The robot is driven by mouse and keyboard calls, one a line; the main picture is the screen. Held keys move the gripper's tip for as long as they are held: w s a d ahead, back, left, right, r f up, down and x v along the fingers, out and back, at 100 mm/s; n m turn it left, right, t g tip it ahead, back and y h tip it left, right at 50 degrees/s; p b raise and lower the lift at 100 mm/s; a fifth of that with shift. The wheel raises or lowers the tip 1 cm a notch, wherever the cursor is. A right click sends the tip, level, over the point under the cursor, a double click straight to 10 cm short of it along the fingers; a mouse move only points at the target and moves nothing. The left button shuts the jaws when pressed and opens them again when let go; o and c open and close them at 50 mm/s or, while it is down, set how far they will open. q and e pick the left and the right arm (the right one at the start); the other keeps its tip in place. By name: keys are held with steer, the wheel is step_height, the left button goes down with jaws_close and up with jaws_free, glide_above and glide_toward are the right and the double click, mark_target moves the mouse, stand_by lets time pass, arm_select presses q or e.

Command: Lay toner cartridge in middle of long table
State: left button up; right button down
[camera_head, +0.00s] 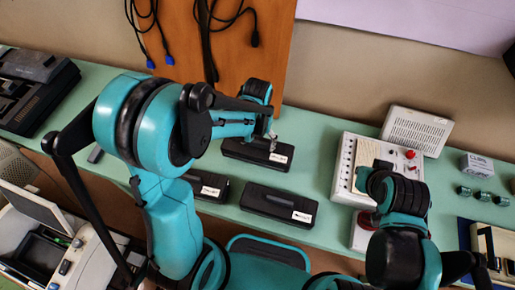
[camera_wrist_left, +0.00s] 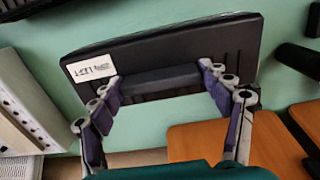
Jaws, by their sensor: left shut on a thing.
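A black toner cartridge (camera_head: 245,152) with a white label is at the back of the long green table (camera_head: 330,232), below the wooden board. My left gripper (camera_head: 272,138) reaches down onto it. In the left wrist view its two fingers (camera_wrist_left: 162,76) are shut on the cartridge (camera_wrist_left: 180,45), one near each side of a raised bar. I cannot tell whether the cartridge touches the table. Two similar black cartridges lie nearer me, one (camera_head: 280,205) in the middle and one (camera_head: 208,185) partly hidden by my left arm. My right arm shows at the right, but its gripper does not.
A white button panel (camera_head: 345,170) and a slotted white box (camera_head: 416,130) stand right of the cartridges. Small teal cylinders (camera_head: 483,195) lie farther right. A dark machine (camera_head: 38,88) sits far left. Cables (camera_head: 207,45) hang on the wooden board (camera_head: 175,30) behind.

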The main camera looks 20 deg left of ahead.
mark_target(258, 148)
arm_select(q)
steer(key=shift+f+b, duration=0.7)
steer(key=shift+f, duration=1.3)
steer(key=shift+f, duration=0.2)
steer(key=o, duration=1.9)
steer(key=shift+r, duration=0.1)
